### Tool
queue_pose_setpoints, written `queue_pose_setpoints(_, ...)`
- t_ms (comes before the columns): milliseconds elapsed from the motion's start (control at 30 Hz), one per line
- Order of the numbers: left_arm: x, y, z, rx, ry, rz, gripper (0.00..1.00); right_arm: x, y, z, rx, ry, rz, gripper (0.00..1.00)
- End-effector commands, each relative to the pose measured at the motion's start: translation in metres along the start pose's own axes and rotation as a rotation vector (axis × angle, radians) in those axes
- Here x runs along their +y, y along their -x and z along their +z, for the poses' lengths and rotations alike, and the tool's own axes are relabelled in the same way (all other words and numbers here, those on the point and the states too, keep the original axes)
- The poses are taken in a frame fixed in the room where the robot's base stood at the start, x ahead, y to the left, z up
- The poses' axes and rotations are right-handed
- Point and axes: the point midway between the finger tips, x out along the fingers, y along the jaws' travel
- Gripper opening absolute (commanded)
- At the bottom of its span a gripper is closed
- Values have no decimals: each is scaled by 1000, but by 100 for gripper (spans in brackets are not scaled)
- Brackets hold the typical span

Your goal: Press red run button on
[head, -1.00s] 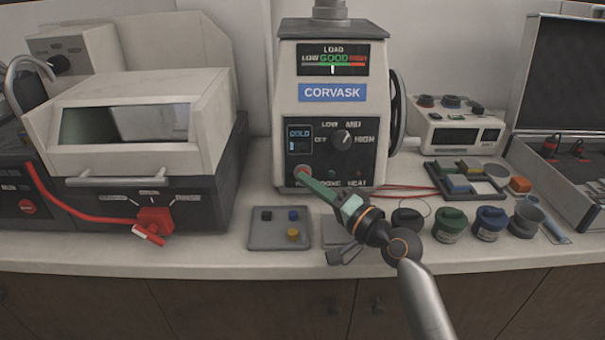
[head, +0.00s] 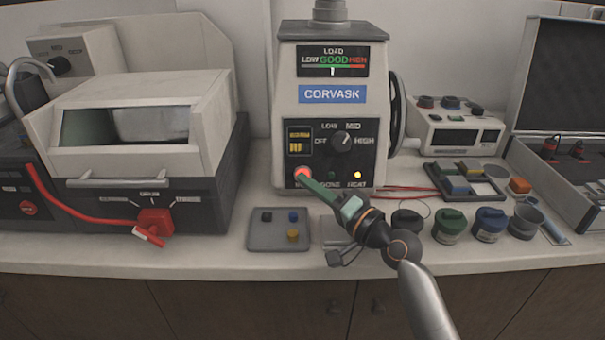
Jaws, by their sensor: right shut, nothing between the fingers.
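The Corvask mounting press (head: 332,110) stands at the back centre. Its red run button (head: 302,174) is at the lower left of the black control panel and glows brightly. My right gripper (head: 309,181) is shut and empty, with its green fingertips at the lower right edge of the button, touching or very close to it. The small display (head: 299,140) is lit yellow, and the yellow heat lamp (head: 357,175) is on. The load gauge (head: 333,61) has its marker near good. The selector knob (head: 341,139) is on the panel. My left gripper is not in view.
A cutting machine with a red lever (head: 154,222) stands at left. A grey tray (head: 277,246) with small coloured blocks lies before the press. Several lidded jars, such as the green one (head: 450,224), stand right of my arm, near an open case (head: 560,180).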

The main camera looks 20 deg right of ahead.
Motion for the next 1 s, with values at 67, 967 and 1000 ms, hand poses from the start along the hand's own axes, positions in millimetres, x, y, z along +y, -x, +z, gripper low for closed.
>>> queue_pose_setpoints(67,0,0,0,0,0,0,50,0,0,0,0,0,0,0)
queue_pose_setpoints(967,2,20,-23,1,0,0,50,-30,42,31,0,0,-1,0)
queue_pose_setpoints(1000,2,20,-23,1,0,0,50,-30,42,31,0,0,-1,0)
